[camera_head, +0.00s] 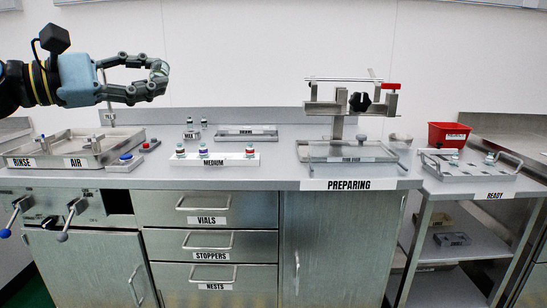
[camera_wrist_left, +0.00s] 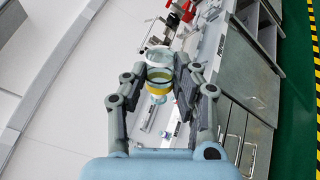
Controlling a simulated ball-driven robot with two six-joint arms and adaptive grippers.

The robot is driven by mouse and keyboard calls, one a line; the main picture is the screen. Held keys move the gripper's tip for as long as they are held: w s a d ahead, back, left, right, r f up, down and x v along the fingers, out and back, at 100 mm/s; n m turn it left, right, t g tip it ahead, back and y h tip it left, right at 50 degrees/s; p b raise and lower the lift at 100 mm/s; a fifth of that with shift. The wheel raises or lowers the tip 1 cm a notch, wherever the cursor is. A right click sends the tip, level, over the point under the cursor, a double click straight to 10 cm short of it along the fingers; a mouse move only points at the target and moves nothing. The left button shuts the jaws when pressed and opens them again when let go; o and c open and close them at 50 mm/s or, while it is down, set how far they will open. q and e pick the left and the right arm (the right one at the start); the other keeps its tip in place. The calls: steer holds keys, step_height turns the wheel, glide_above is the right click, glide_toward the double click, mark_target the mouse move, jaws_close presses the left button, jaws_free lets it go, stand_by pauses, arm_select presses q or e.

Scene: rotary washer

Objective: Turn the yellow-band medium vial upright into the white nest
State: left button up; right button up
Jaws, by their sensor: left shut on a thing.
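My left gripper (camera_head: 157,76) is raised above the left part of the bench, pointing right. In the left wrist view its fingers (camera_wrist_left: 158,84) are shut on a small clear vial with a yellow band (camera_wrist_left: 159,76). In the head view the fingers mostly hide the vial, so its tilt is not clear. A long white holder labelled MEDIUM (camera_head: 247,160) stands on the bench, lower and to the right of the gripper, with three capped vials in it. I cannot tell whether this holder is the white nest. My right gripper is not in view.
A metal RINSE/AIR basin (camera_head: 38,162) lies below the gripper, with a blue button (camera_head: 126,157) beside it. A metal stand (camera_head: 337,108) rises on the right of the bench. A red bin (camera_head: 449,134) and the READY tray (camera_head: 465,171) are at far right.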

arm_select(q)
steer(key=shift+r+m, duration=0.1)
steer(key=shift+m, duration=0.2)
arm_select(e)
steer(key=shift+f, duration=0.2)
arm_select(q)
steer(key=m+b, duration=1)
steer(key=m, duration=0.2)
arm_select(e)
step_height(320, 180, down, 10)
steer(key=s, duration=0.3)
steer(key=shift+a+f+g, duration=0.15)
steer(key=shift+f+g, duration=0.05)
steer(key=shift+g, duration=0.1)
arm_select(q)
steer(key=m+b, duration=0.8)
steer(key=m, duration=0.3)
steer(key=shift+m, duration=0.4)
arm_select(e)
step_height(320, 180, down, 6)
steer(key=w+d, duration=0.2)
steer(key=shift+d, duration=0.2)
